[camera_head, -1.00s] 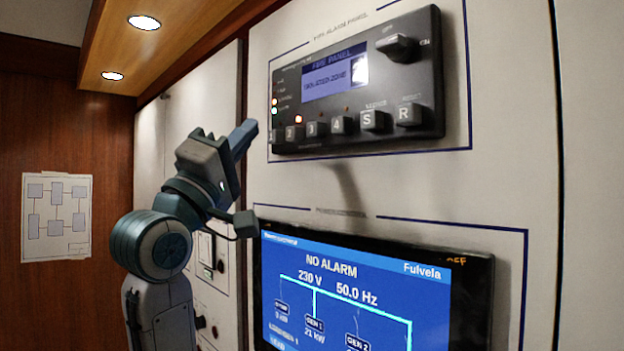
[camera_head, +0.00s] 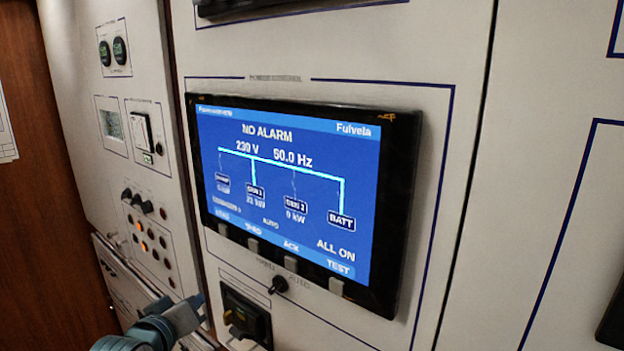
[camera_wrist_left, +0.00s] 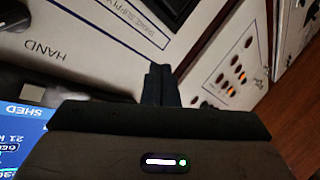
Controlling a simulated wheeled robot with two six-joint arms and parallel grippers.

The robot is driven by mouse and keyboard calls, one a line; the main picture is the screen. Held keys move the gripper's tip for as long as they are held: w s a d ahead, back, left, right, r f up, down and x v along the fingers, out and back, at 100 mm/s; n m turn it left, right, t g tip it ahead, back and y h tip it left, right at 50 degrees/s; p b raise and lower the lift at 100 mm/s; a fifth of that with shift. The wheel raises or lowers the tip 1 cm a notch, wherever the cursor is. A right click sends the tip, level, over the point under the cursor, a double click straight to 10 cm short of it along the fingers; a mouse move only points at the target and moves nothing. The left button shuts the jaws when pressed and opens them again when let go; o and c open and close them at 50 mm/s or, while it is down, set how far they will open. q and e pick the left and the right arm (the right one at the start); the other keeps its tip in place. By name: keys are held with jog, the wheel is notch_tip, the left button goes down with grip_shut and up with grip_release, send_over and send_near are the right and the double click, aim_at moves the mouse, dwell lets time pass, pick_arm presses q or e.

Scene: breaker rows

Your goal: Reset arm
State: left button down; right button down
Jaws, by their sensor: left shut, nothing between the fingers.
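My left arm comes in at the bottom left of the head view, with my left gripper (camera_head: 180,314) low in front of the panel wall. In the left wrist view its fingers (camera_wrist_left: 160,84) are shut together with nothing between them. The fingers point at the pale panel face beside a dark framed device marked with a supply label. I cannot tell from these views whether they touch the panel. My right gripper is not in view.
A power control screen (camera_head: 285,190) reading NO ALARM fills the middle, with buttons and a small knob (camera_head: 279,284) below. A dark switch (camera_head: 245,318) sits lower left.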

pick_arm(q)
jog(key=s+a+f+m+g+y, duration=0.25)
jog(key=s+f+g, duration=0.35)
jog(key=s+f, duration=1)
jog(key=s+a+f+m+g, duration=0.2)
jog(key=s+f+m+g, duration=0.15)
jog(key=s+f, duration=0.95)
notch_tip(320, 180, down, 33)
jog(key=s+a+g+b, duration=0.2)
jog(key=a+g+b, duration=0.1)
jog(key=b, duration=0.3)
jog(key=s+f+b, duration=0.2)
jog(key=s+f, duration=0.7)
jog(key=f, duration=0.4)
jog(key=s+a+f+n+b, duration=0.1)
jog(key=s+f+b, duration=0.2)
jog(key=s+f, duration=0.7)
notch_tip(320, 180, down, 3)
jog(key=shift+f+g+b, duration=0.15)
jog(key=shift+g+b, duration=0.2)
jog(key=shift+y, duration=0.25)
